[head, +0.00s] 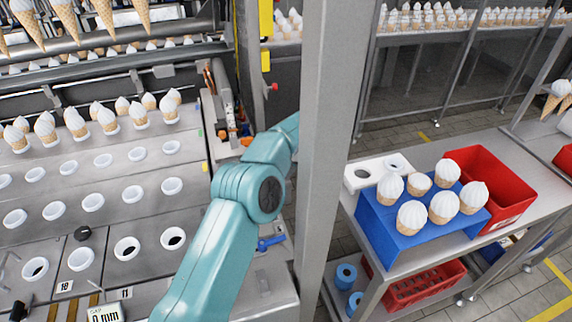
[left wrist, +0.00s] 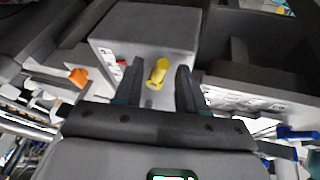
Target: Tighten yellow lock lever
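The yellow lock lever (left wrist: 158,72) shows in the left wrist view, on the front of a grey block-like housing (left wrist: 145,35). My left gripper (left wrist: 160,66) is open, with one dark finger on each side of the lever. Gaps show between the lever and both fingers; the depth between them is hard to judge. In the head view a teal arm of mine (head: 225,220) reaches up and passes behind a grey post, so its gripper is hidden there. I cannot make out the lever in the head view. My right gripper is in neither view.
The grey post (head: 325,150) stands upright beside the arm. Orange levers (head: 222,135) and a blue lever (head: 270,243) sit on the machine's edge. On the right, a table (head: 385,262) holds a blue cone stand (head: 380,222) and a red crate (head: 490,165).

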